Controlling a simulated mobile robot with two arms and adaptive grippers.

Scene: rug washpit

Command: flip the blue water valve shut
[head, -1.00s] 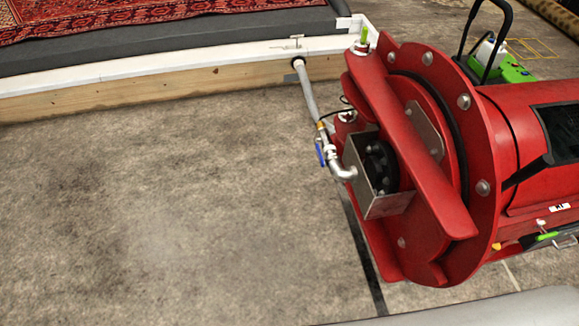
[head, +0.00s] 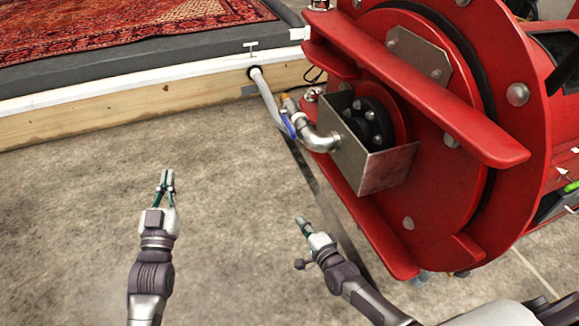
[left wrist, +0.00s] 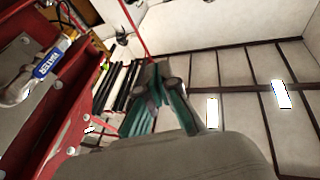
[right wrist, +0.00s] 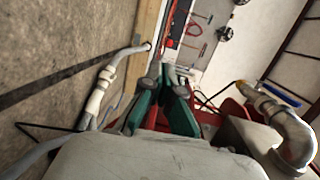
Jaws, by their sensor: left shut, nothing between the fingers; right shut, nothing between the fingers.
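The blue water valve handle (head: 288,125) sits on a metal pipe (head: 318,139) at the left side of the red machine, where a grey hose joins it. In the left wrist view the blue handle (left wrist: 47,63) reads WATER, and its blue edge shows at the right wrist view's right side (right wrist: 279,94). My left gripper (head: 167,178) is shut and empty over the floor, left of and nearer than the valve. My right gripper (head: 301,220) is shut and empty, nearer than the valve and apart from it.
The red machine (head: 440,215) fills the right side, with a metal box (head: 375,170) beside the pipe. A grey hose (head: 267,95) runs to a wooden curb (head: 130,105). A patterned rug (head: 120,30) lies behind. The concrete floor at left is clear.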

